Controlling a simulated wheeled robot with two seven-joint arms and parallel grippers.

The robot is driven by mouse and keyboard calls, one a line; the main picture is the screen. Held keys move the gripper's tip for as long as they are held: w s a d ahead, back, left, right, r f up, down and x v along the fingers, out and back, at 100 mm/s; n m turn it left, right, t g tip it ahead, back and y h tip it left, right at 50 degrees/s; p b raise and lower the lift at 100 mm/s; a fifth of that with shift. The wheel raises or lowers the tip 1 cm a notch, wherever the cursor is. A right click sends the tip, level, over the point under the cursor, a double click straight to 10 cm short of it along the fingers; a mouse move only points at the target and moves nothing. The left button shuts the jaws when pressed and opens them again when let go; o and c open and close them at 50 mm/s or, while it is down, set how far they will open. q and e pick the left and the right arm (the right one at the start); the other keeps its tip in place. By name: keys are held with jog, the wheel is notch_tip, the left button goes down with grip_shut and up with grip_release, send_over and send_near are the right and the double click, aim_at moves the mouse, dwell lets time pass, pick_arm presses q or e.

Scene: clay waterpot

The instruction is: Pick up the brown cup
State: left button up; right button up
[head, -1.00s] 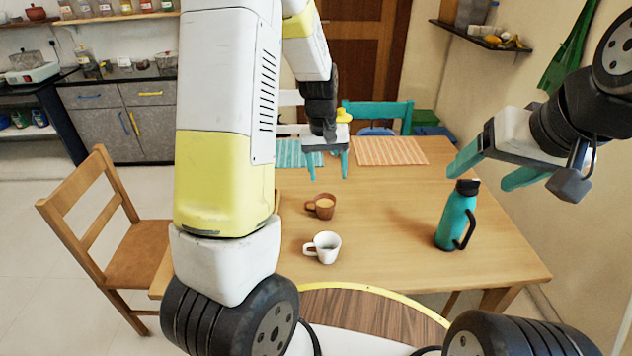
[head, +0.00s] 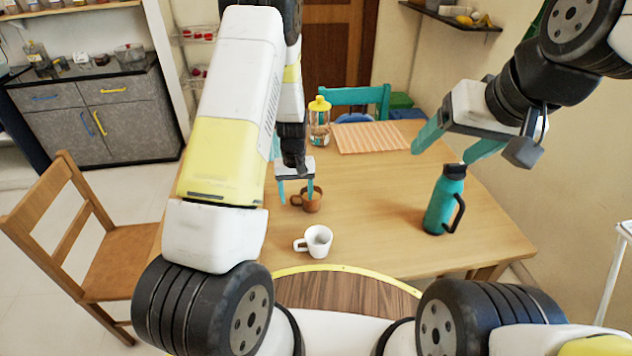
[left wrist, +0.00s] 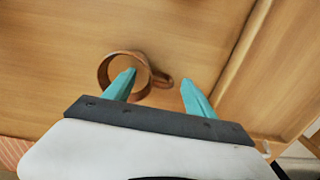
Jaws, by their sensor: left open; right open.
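The brown cup (head: 314,203) stands upright on the wooden table, its handle to the left in the head view. My left gripper (head: 296,197) is open, pointing down at the cup. In the left wrist view, one finger of the left gripper (left wrist: 158,78) overlaps the opening of the brown cup (left wrist: 103,76). The other finger is beyond the handle, so the handle shows between them. I cannot tell whether the first finger is inside the cup or only above it. My right gripper (head: 443,155) is open and empty, above the table's right side near the bottle.
A white cup (head: 320,241) stands nearer to me. A teal bottle (head: 440,205) with a black cap stands right. A yellow-lidded jar (head: 319,128) and an orange striped placemat (head: 370,138) are at the back. A wooden chair (head: 125,240) is left. The table's middle is clear.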

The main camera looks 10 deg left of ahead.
pick_arm(q)
jog(key=shift+f, duration=0.15)
grip_shut()
dwell(0.4)
